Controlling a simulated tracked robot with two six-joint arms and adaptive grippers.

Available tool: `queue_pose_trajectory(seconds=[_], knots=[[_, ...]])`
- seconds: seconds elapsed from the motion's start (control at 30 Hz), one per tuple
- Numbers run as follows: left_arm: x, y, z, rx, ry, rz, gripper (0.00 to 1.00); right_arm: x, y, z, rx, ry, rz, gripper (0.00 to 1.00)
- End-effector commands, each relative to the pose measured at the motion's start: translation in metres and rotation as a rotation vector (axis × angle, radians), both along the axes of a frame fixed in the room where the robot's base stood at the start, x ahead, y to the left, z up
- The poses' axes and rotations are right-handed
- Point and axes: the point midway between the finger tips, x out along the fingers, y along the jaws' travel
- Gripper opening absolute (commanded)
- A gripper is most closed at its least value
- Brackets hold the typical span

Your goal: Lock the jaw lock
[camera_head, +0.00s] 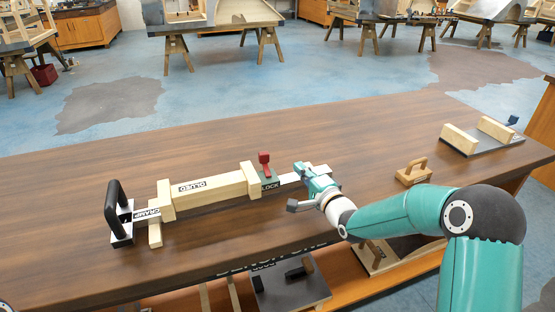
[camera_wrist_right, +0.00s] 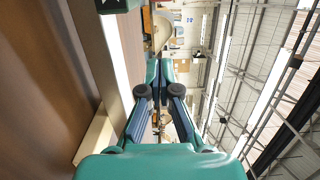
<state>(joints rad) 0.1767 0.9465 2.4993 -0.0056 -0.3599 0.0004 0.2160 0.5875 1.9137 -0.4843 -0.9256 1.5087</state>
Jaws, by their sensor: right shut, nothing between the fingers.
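The wooden clamp lies on the bench, with a long wooden bar (camera_head: 212,190) labelled "GLUED" between its jaws. The jaw lock is a red handle (camera_head: 264,158) standing up on a grey block at the right jaw, next to a "LOCK" label (camera_head: 271,186). A black crank handle (camera_head: 114,207) stands at the left end by the "CRAMP" label. My right gripper (camera_head: 301,169) is just right of the lock, over the clamp's rail, apart from the red handle. In the right wrist view its fingers (camera_wrist_right: 154,74) are together and empty. My left gripper is out of view.
A grey plate with two wooden blocks (camera_head: 482,135) is at the bench's far right. The bench top (camera_head: 330,130) behind the clamp is clear. A lower shelf holds fixtures (camera_head: 290,288).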

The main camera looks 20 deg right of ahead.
Motion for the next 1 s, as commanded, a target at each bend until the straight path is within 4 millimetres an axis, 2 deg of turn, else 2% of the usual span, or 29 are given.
queue_pose_trajectory(seconds=[0.1, 0.3, 0.43, 0.6, 1.0], knots=[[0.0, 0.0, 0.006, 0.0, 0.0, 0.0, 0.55, 0.024, 0.004, 0.001, 0.0, -0.001, 0.0, 0.0], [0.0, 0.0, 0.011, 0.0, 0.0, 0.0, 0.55, 0.059, 0.009, 0.0, -0.001, 0.0, -0.003, 0.0], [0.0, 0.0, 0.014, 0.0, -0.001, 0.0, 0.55, 0.058, 0.031, 0.001, 0.0, 0.002, 0.0, 0.0], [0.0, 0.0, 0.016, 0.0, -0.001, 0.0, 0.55, 0.059, 0.045, 0.0, -0.001, 0.001, -0.002, 0.0], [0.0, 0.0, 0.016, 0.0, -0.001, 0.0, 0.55, 0.059, 0.047, 0.0, -0.001, 0.001, -0.006, 0.0]])
